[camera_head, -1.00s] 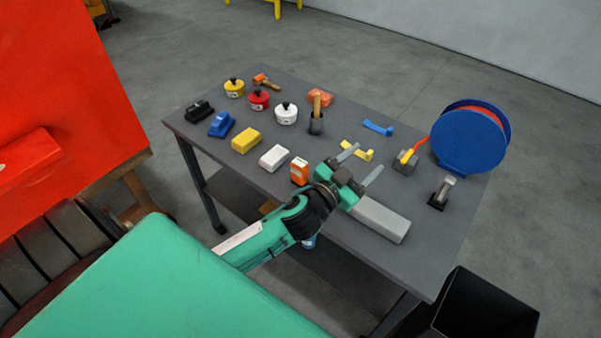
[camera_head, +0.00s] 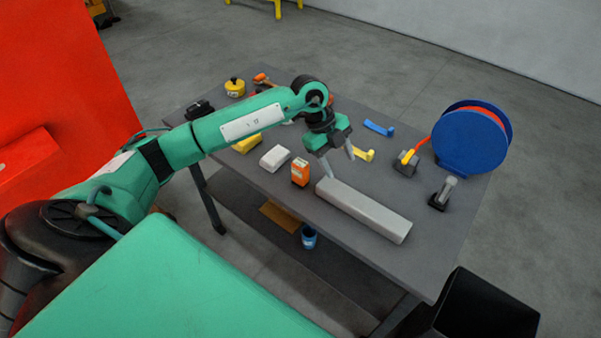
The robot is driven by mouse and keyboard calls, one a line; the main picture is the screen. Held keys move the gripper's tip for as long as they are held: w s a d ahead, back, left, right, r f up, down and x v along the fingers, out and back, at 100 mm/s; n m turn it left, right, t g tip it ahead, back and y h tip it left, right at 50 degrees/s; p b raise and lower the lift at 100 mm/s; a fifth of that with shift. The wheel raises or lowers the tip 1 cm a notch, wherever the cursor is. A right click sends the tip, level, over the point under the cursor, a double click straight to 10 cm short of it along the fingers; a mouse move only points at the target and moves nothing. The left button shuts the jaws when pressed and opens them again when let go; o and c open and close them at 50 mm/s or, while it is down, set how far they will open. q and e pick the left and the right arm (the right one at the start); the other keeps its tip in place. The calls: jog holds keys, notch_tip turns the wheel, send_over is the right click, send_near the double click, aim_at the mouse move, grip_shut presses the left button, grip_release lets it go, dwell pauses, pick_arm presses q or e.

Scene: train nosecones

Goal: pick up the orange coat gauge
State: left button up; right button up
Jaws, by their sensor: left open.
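The orange coat gauge (camera_head: 300,172) stands upright near the front edge of the grey table, with a small light panel at its top. My left gripper (camera_head: 340,166) is open and empty, its fingers pointing down, just right of the gauge in the picture and apart from it. Its exact height above the table is hard to tell. My left arm crosses the table from the left and hides several items behind it. My right gripper is not in view.
A long grey block (camera_head: 363,210) lies right of the gauge, and a white block (camera_head: 275,158) lies left of it. A yellow block (camera_head: 247,143), a yellow tool (camera_head: 364,155) and a blue reel (camera_head: 468,141) are also on the grey table (camera_head: 440,238).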

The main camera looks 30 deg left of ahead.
aim_at(300, 162)
pick_arm(q)
jog(key=a+r+n+y, duration=0.25)
jog(key=a+y, duration=0.25)
jog(key=a, duration=0.7)
jog(key=shift+n+g, duration=0.35)
jog(key=shift+g, duration=0.05)
jog(key=f+p, duration=0.1)
jog(key=f, duration=0.4)
jog(key=f+p, duration=0.1)
jog(key=f, duration=0.2)
jog(key=shift+w+d+f+p, duration=0.2)
jog(key=shift+w+p, duration=0.1)
jog(key=shift+p, duration=0.05)
jog(key=shift+f+p, duration=0.45)
jog(key=shift+p, duration=0.05)
notch_tip(300, 162, down, 4)
jog(key=shift+f+p, duration=0.1)
jog(key=shift+p, duration=0.95)
jog(key=shift+d+f, duration=0.1)
jog(key=shift+f, duration=0.1)
jog(key=c, duration=1.2)
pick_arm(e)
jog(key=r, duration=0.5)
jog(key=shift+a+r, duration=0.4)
pick_arm(q)
jog(key=shift+o, duration=0.2)
jog(key=shift+r, duration=0.15)
